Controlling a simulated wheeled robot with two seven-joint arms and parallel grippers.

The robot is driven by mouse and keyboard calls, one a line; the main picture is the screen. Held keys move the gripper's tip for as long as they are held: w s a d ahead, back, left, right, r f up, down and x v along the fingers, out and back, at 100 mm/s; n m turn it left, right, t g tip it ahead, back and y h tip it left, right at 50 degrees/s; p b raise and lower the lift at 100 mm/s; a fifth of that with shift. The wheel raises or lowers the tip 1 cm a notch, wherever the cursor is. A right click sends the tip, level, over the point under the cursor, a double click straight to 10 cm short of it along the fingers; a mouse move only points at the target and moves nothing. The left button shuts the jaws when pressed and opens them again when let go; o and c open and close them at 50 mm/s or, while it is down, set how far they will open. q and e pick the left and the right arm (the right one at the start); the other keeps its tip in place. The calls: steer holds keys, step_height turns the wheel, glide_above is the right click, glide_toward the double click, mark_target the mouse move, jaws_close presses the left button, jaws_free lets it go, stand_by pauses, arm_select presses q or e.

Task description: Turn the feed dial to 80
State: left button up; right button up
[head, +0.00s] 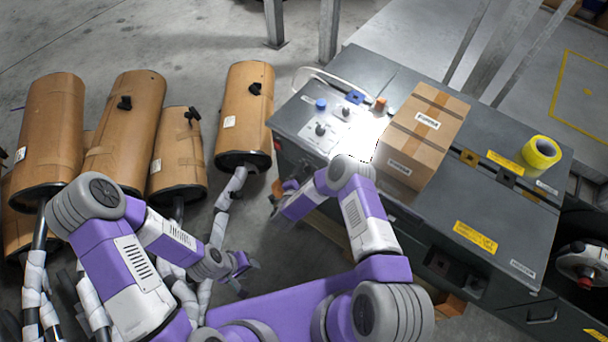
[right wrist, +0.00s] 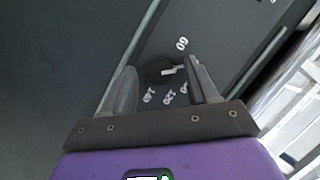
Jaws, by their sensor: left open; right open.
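A round black dial (right wrist: 157,71) with a white pointer shows in the right wrist view on a dark panel. Its pointer points right, towards my right finger. The label 60 is above right of it; 120 and 140 are below. Another label, lower right, is partly covered by the finger, and I cannot read 80. My right gripper (right wrist: 161,66) is open, its fingers on either side of the dial; contact cannot be told. In the head view the right gripper (head: 287,200) is low beside the grey cabinet. My left gripper (head: 243,263) is open and away from the cabinet.
Several brown wrapped mufflers (head: 246,110) stand on the left. Floor shows between them and the cabinet.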

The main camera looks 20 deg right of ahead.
steer(key=p+v, duration=0.2)
steer(key=v, duration=0.5)
steer(key=shift+s+a, duration=0.15)
steer(key=shift+s, duration=0.1)
steer(key=s+a+r+n+g+y+p, duration=0.1)
steer(key=s+r+n+g+y, duration=0.1)
steer(key=s+n+g+y, duration=0.4)
steer(key=s+a+r+n+g+y+p, duration=0.1)
steer(key=s+n+g+y, duration=0.4)
steer(key=s, duration=1.1)
step_height(320, 180, up, 2)
steer(key=n+y+p, duration=0.1)
steer(key=n, duration=0.2)
steer(key=shift+r+g+y, duration=0.15)
steer(key=shift+g+y, duration=0.25)
